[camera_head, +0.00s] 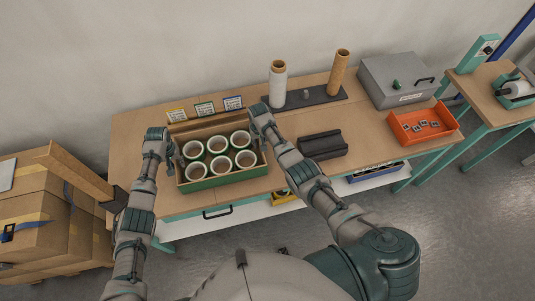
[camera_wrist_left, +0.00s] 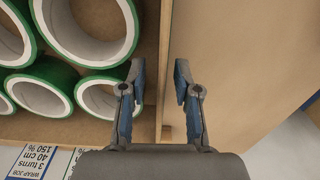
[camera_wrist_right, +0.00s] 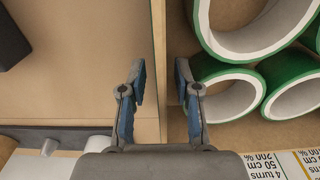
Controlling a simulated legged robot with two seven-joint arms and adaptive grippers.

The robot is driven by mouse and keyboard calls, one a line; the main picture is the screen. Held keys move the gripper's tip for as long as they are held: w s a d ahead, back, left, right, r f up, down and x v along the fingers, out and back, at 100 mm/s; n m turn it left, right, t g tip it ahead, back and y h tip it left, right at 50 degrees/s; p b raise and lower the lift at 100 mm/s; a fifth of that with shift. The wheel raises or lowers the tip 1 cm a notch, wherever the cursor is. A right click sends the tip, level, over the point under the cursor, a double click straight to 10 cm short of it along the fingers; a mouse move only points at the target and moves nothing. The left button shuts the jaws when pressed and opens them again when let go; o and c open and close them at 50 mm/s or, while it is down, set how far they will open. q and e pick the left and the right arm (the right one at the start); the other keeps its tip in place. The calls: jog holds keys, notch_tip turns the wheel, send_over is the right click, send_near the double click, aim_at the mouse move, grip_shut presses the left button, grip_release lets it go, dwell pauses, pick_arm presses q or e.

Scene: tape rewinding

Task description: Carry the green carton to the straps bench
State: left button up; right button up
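The green carton (camera_head: 224,181) stands on the main workbench, holding several white-and-green tape rolls in two rows. My left gripper (camera_head: 175,158) is at its left side; in the left wrist view, its open fingers (camera_wrist_left: 159,82) straddle the carton's side wall (camera_wrist_left: 164,50), with gaps on both sides. My right gripper (camera_head: 262,141) is at its right side; in the right wrist view, its open fingers (camera_wrist_right: 160,82) straddle the other wall (camera_wrist_right: 159,40), also with gaps. A second, smaller bench (camera_head: 472,101) with teal legs stands at the right; I see no label naming it as the straps bench.
On the main bench (camera_head: 367,147) are a black block (camera_head: 322,145), an orange tray (camera_head: 424,125), a grey case (camera_head: 398,80) and two upright rolls (camera_head: 278,84). Cardboard boxes (camera_head: 38,215) stand at the left. The floor (camera_head: 470,220) at the lower right is clear.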

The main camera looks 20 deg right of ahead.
jog(key=shift+r, duration=0.25)
pick_arm(q)
notch_tip(320, 180, up, 12)
pick_arm(e)
notch_tip(320, 180, up, 11)
jog(key=shift+r, duration=0.2)
pick_arm(q)
jog(key=shift+s+f, duration=0.1)
jog(key=shift+s, duration=0.05)
pick_arm(e)
jog(key=shift+s, duration=0.1)
dwell(0.4)
